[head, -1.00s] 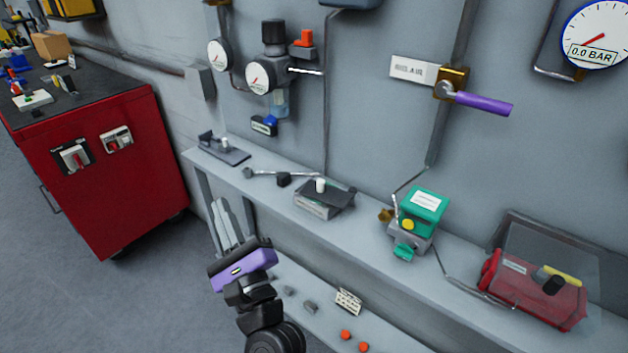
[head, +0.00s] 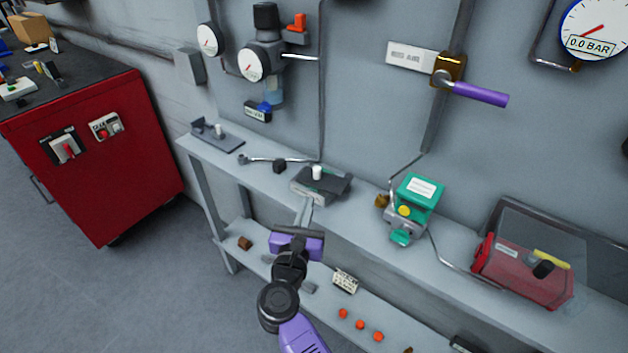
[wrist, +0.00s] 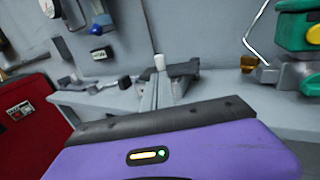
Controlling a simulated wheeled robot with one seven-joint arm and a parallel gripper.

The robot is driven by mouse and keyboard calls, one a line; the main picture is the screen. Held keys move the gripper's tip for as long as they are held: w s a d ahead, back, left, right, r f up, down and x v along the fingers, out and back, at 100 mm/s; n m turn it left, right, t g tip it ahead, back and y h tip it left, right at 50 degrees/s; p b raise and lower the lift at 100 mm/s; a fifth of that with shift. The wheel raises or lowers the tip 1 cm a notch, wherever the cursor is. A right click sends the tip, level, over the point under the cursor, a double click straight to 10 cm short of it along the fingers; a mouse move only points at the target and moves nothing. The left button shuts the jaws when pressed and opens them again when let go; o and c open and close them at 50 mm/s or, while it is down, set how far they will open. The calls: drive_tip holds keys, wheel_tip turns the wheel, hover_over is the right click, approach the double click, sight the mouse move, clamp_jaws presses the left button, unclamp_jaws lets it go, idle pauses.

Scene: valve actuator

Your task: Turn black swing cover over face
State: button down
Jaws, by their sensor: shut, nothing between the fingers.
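A small grey block with a dark, nearly black flat plate (head: 336,184) and an upright white knob (head: 317,172) sits on the wall shelf. I take the dark plate to be the swing cover; how much of the face it covers is unclear. My gripper (head: 308,203) is shut and empty, its pale fingers pointing up toward the near edge of the block. In the wrist view the finger tips (wrist: 156,82) stand in front of the block, below the white knob (wrist: 159,62), and hide part of it. The dark plate (wrist: 184,69) shows to their right. I cannot tell whether they touch.
On the shelf (head: 270,182), a lever rod (head: 275,160) lies left of the block. A green-topped unit (head: 418,190) and a red box under a clear cover (head: 520,270) stand to its right. A purple-handled valve (head: 480,94) hangs above. A lower shelf holds small parts.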

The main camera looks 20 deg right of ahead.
sight(314, 174)
drive_tip(key=x, duration=0.8)
drive_tip(key=shift+w+d, duration=0.15)
drive_tip(key=shift+w, duration=0.2)
drive_tip(key=w+h+b, duration=0.1)
drive_tip(key=b, duration=0.2)
drive_tip(key=shift+f+m+g, duration=0.3)
drive_tip(key=shift+m, duration=0.1)
drive_tip(key=shift+w+r+h+b, duration=0.1)
drive_tip(key=shift+w+h+b, duration=0.15)
drive_tip(key=shift+b, duration=0.5)
drive_tip(key=shift+r+m+g+h+b, duration=0.15)
drive_tip(key=shift+m+g+h+b, duration=0.15)
drive_tip(key=shift+m+g, duration=0.1)
